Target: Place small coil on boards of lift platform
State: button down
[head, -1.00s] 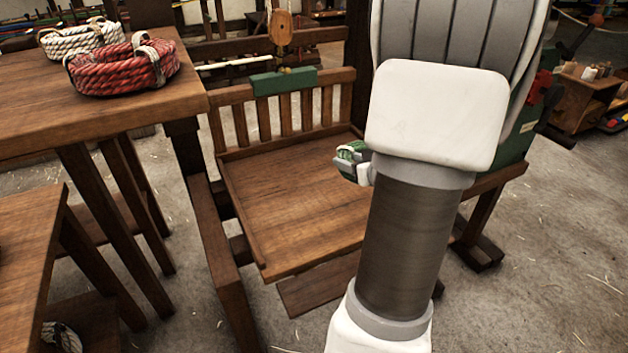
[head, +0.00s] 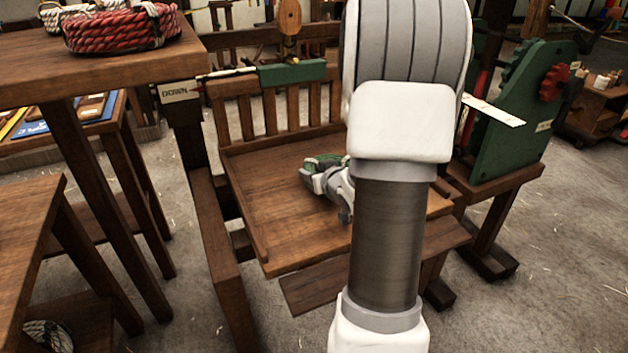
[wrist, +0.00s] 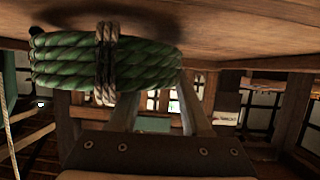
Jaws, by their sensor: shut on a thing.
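The small coil is a green rope coil (head: 322,162) bound with tan ties. My gripper (head: 335,180) is shut on it, low over the middle of the lift platform (head: 262,190), partly behind my arm. In the wrist view the coil (wrist: 65,62) fills the upper left, between the fingers and the platform boards (wrist: 245,20), which lie along the top edge. A dark shadow on the boards lies close to the coil. I cannot tell whether the coil touches the boards. The platform's brown boards are otherwise bare where visible.
A slatted rail with a green block (head: 293,73) closes the platform's back. A wooden table (head: 120,68) at left holds a red coil (head: 120,30) and a white coil. A "DOWN" sign (head: 180,91) hangs beside it. A green geared machine (head: 515,115) stands right.

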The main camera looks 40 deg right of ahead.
jog(key=shift+f, duration=0.4)
jog(key=shift+r, duration=0.1)
jog(key=c, duration=0.8)
grip_release()
jog(key=shift+f, duration=0.2)
jog(key=o, duration=0.4)
jog(key=shift+o, duration=0.2)
jog(key=shift+r, duration=0.15)
